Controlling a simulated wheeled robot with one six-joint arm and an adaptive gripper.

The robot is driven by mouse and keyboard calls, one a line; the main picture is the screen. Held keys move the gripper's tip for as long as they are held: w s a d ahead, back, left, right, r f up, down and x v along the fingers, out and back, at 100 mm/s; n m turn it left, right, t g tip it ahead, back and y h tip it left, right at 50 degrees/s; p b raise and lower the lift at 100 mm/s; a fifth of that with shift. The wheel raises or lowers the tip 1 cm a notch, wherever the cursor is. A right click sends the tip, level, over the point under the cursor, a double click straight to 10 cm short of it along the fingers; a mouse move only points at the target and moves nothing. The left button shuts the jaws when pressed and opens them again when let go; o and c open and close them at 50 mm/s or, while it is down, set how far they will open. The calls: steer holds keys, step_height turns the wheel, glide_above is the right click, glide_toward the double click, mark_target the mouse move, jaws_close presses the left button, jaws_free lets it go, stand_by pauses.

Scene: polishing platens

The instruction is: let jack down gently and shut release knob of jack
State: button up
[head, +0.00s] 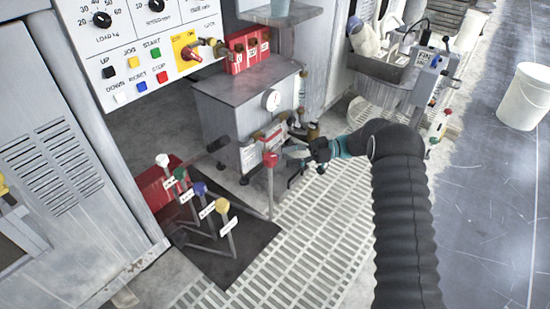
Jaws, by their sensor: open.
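My gripper (294,165) is open, its fingers spread, just right of a red-knobbed upright lever (270,161). It is in front of a grey cabinet unit (237,105) with a round gauge (271,100) and small brass and red fittings low on its right side. I see no gap clearly enough to tell whether a finger touches anything. A jack and its release knob cannot be picked out with certainty. A red block (158,190) sits on the floor at left, partly behind the levers.
Levers with white (162,160), green, blue and yellow (222,205) knobs rise from a dark floor plate (235,262). A control panel (140,45) overhangs at upper left. A pale grating (320,235) covers the floor. A white bucket (525,97) stands at right; the blue-grey floor near it is clear.

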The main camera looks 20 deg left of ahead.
steer(key=shift+v, duration=1.5)
